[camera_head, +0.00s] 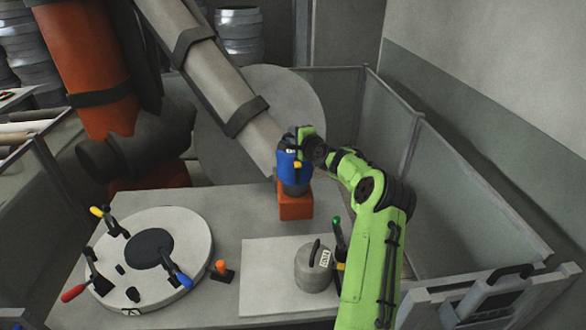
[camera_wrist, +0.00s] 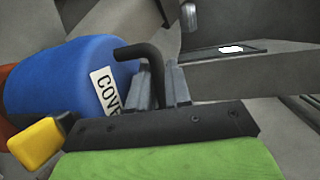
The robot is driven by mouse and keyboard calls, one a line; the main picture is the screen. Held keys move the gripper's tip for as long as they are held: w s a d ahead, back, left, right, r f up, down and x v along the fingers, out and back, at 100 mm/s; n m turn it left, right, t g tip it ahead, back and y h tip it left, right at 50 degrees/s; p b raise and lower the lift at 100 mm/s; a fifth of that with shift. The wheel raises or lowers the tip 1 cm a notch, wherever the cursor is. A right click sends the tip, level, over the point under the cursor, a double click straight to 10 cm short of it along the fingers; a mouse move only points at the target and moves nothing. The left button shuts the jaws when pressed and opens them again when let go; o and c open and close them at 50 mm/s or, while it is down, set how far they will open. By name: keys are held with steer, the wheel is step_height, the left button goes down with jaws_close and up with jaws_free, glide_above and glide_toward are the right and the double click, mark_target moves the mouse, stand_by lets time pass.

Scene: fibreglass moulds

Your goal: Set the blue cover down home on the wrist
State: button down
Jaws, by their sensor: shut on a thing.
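The blue cover (camera_head: 289,168) is upright at the middle of the head view, above a grey part (camera_head: 296,189) on an orange block (camera_head: 295,208) that look like the wrist. I cannot tell whether the cover is fully seated or slightly raised. My gripper (camera_wrist: 168,88) is shut on the handle at the cover's side. In the head view my gripper (camera_head: 303,150) partly hides the cover's upper right.
A large grey arm (camera_head: 225,85) slants down close behind the cover. A round fixture (camera_head: 195,245) with coloured clamps stands at left. A grey handled cylinder (camera_head: 315,268) sits on a pale plate (camera_head: 262,290) near my arm. Grey panels (camera_head: 480,190) wall the right side.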

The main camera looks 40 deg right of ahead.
step_height(320, 180, down, 6)
steer(key=shift+f, duration=0.25)
steer(key=c, duration=1.1)
jaws_free()
steer(key=shift+o, duration=0.2)
